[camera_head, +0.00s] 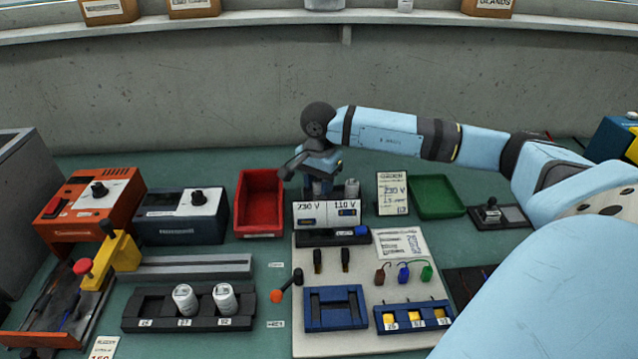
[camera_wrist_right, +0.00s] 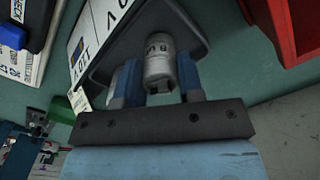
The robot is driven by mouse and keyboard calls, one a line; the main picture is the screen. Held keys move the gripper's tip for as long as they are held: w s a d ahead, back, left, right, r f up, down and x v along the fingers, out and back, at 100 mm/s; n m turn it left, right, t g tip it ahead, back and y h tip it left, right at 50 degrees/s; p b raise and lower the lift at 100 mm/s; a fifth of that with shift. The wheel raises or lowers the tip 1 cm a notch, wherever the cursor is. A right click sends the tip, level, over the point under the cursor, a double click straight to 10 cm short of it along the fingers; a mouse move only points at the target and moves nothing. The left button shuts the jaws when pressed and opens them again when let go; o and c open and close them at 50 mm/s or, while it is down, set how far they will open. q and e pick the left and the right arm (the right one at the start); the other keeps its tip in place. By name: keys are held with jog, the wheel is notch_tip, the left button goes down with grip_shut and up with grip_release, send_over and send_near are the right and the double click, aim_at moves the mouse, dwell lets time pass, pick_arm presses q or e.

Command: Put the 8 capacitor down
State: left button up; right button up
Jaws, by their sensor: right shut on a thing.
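My right gripper (camera_head: 318,168) is over the dark holder behind the 230 V and 110 V labels (camera_head: 327,213). In the right wrist view its two blue fingers (camera_wrist_right: 160,85) are shut on the 8 capacitor (camera_wrist_right: 158,58), a light grey can with dark print. The can also shows below the gripper in the head view (camera_head: 322,187), on the 230 V side. It is at the dark holder (camera_wrist_right: 192,32); I cannot tell whether its base rests there. A second grey can (camera_head: 351,188) stands on the 110 V side. My left gripper is not in view.
A red bin (camera_head: 260,203) stands left of the holder and a green tray (camera_head: 437,197) to the right. Two white capacitors (camera_head: 185,298) sit in a black rack (camera_head: 150,315) at front left.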

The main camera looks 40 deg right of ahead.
aim_at(319, 179)
jog(key=shift+f, duration=0.35)
jog(key=shift+f, duration=0.2)
jog(key=o, duration=0.9)
jog(key=shift+r, duration=0.15)
notch_tip(319, 179, up, 12)
jog(key=shift+r+p, duration=0.1)
jog(key=shift+p, duration=0.7)
